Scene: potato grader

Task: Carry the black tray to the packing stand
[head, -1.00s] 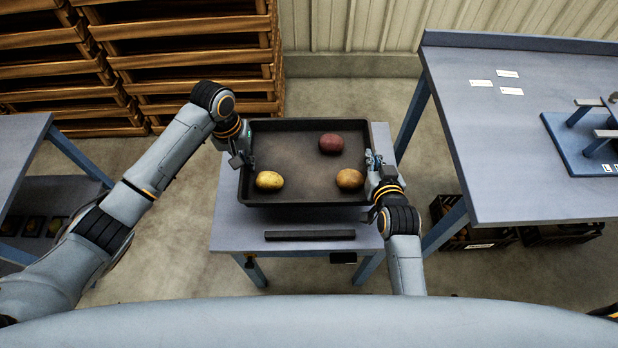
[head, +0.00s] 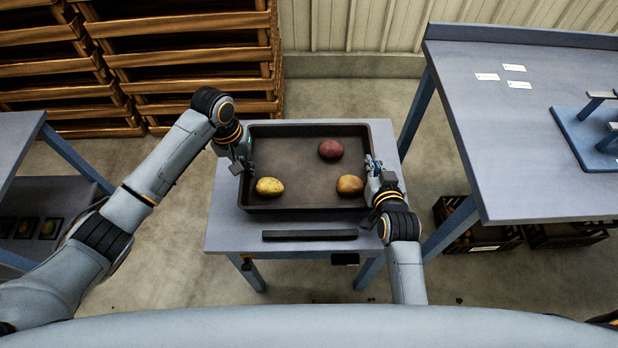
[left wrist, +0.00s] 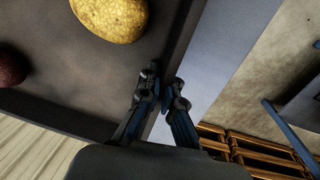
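The black tray (head: 300,206) is level over the small blue-grey table (head: 225,222) in the head view, with a red potato (head: 330,149) and two yellowish potatoes (head: 269,187) (head: 349,185) in it. I cannot tell whether its underside touches the tabletop. My left gripper (head: 243,164) is shut on the tray's left wall; in the left wrist view its fingers (left wrist: 162,84) straddle the wall, one inside and one outside. My right gripper (head: 373,166) is at the right wall and appears shut on it; its fingertips are small here.
A dark bar (head: 310,235) lies along the table's front. A larger table (head: 520,150) with white cards and a blue fixture stands at right, crates (head: 480,238) beneath it. Wooden pallets (head: 190,60) are stacked behind at left. Another table (head: 18,140) is at far left.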

